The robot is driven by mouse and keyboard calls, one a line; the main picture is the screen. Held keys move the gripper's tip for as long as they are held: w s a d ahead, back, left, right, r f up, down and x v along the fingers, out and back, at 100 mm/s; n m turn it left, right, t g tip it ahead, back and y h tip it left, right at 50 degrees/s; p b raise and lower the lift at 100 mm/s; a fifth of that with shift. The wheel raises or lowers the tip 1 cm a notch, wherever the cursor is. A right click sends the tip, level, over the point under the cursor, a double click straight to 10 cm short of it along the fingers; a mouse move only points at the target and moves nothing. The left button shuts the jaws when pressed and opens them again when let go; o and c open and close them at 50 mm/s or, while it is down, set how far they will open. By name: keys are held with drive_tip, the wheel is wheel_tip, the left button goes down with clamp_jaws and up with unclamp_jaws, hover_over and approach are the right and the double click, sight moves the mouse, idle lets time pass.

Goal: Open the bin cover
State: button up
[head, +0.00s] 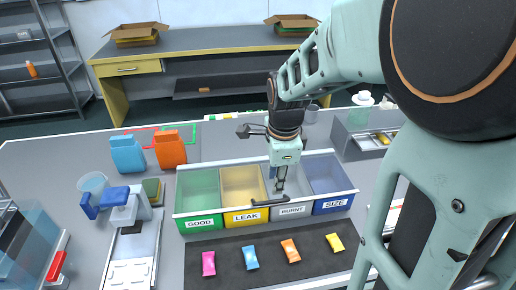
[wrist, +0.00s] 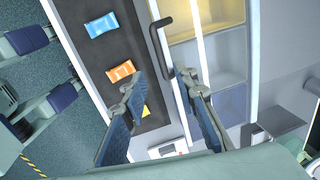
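The sorting bin (head: 179,205) stands on the table with several compartments, labelled GOOD, LEAK, BURNT and SIZE. A pale frame that looks like a see-through cover lies flat over it; the clear part is hard to make out. Its black bar handle (head: 273,202) is at the front edge, near the middle, and also shows in the wrist view (wrist: 158,42). My gripper (head: 280,186) points down above the BURNT compartment, close to the handle's right end. In the wrist view my gripper (wrist: 160,78) is open and empty, with the handle's near end between or just beyond the fingertips. Contact cannot be told.
A dark mat (head: 225,262) in front of the bin carries several coloured packets, including an orange one (head: 290,250). A grey tray (head: 350,148) is at the back right.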

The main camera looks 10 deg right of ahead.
sight(273, 201)
drive_tip(key=f, duration=0.3)
drive_tip(key=w+f, duration=0.1)
drive_tip(key=f, duration=0.5)
drive_tip(key=shift+w+f, duration=0.2)
drive_tip(key=shift+w, duration=0.2)
drive_tip(key=shift+c, duration=0.5)
clamp_jaws()
